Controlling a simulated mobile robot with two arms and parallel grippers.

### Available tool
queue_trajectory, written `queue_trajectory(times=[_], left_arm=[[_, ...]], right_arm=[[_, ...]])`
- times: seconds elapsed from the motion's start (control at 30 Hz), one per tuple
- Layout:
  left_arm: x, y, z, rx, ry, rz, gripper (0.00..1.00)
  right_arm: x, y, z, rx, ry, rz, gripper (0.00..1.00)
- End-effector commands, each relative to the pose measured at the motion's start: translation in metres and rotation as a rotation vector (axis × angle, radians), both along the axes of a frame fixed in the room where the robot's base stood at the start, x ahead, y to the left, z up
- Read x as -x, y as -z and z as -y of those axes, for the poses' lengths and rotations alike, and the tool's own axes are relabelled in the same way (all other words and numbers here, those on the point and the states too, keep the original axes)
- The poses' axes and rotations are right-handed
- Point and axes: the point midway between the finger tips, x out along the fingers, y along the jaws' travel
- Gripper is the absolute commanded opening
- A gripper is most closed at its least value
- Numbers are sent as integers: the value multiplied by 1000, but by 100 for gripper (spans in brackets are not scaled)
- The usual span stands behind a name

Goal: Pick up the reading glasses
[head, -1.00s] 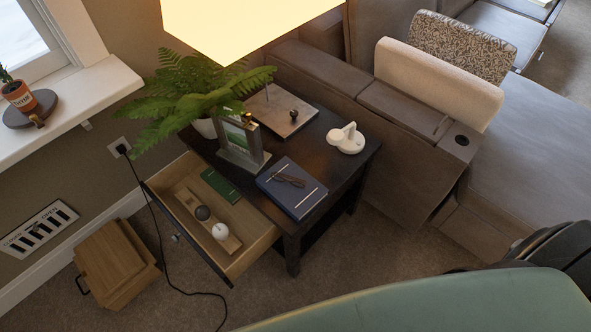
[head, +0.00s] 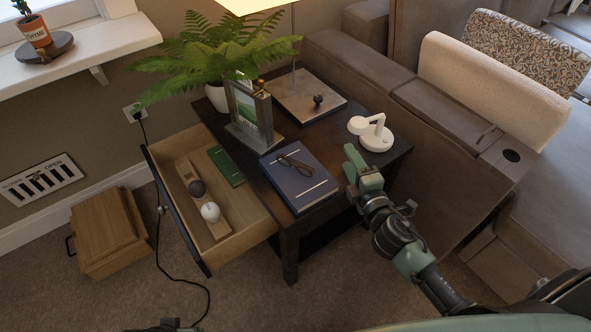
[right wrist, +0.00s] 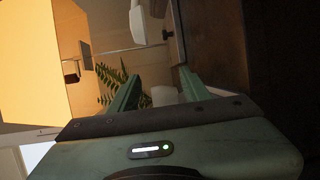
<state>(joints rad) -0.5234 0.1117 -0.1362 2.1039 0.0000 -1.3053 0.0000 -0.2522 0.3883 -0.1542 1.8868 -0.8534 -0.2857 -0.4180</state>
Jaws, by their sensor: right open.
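The reading glasses (head: 295,163), dark and thin-framed, lie on a blue book (head: 303,187) on the dark side table (head: 330,135) in the head view. My right gripper (head: 350,163) is beside the table's right front edge, to the right of the book and apart from the glasses. In the right wrist view its two green fingers (right wrist: 158,90) are spread with nothing held between them. The glasses cannot be made out in that view.
A white lamp-like object (head: 373,135), a picture frame (head: 250,118), a fern (head: 215,60) and a lamp base (head: 305,98) crowd the tabletop. The drawer (head: 240,215) stands open at left, holding balls. A sofa (head: 440,120) stands close at right.

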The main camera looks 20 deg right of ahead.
Motion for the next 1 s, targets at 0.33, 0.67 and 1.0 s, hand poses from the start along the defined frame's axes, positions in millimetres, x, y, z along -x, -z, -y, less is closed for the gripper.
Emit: queue_trajectory(times=[0.33,0.67,1.0], left_arm=[[1,-4,-1,1,-2,12,52],[2,-11,-1,1,-2,17,52],[6,-33,-2,2,-4,31,52]], right_arm=[[-18,-21,-73,1109,-699,336,47],[-14,22,-67,1531,-983,338,47],[-43,40,-95,1527,-981,339,47]])
